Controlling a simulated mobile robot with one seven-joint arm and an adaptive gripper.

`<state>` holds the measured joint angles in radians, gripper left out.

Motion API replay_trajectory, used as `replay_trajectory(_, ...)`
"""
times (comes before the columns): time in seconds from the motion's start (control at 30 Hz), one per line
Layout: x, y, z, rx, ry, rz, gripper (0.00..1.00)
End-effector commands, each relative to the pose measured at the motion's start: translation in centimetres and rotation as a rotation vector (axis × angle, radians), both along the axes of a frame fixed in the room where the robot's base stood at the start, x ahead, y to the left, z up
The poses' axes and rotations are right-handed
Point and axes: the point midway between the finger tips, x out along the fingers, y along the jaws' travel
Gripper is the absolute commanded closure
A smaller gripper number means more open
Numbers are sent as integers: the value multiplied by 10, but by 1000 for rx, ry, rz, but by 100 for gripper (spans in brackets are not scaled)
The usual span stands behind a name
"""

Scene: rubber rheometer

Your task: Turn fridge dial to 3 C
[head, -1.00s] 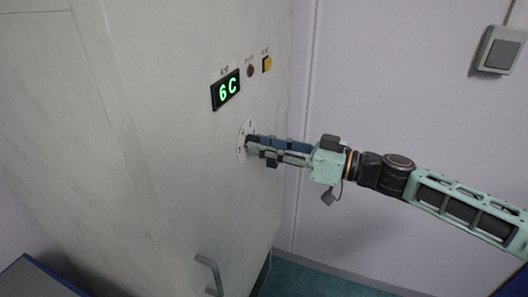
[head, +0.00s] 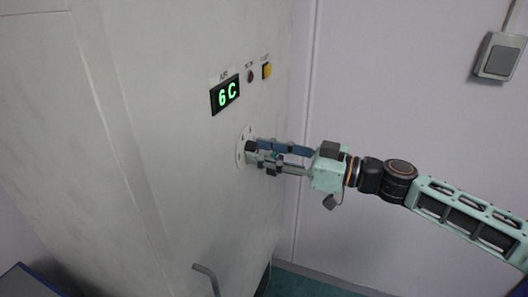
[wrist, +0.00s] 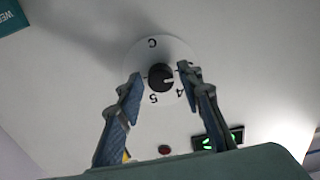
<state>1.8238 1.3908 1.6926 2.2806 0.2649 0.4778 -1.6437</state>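The fridge dial is a black knob (wrist: 161,77) on a round white plate (head: 241,151) on the fridge front. In the wrist view, "C", "4" and "5" show on the plate, and a pale mark on the knob points right. My gripper (head: 251,152) is at the dial. In the wrist view, its two fingers (wrist: 159,84) stand on either side of the knob with gaps, so it is open. The right finger covers part of the plate's markings. The green display (head: 226,95) above the dial reads 6 C.
A red button or lamp (head: 250,76) and a yellow button (head: 267,71) sit right of the display. A fridge handle (head: 207,279) sticks out below the dial. A wall switch (head: 497,55) is at the upper right. The wall behind my arm is bare.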

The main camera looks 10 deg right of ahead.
Motion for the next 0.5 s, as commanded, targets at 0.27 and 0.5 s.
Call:
replay_trajectory(0.27, 0, 0, 0, 1, 1, 0, 59)
replay_trajectory(0.5, -9, -16, 0, 1, 0, -5, 59)
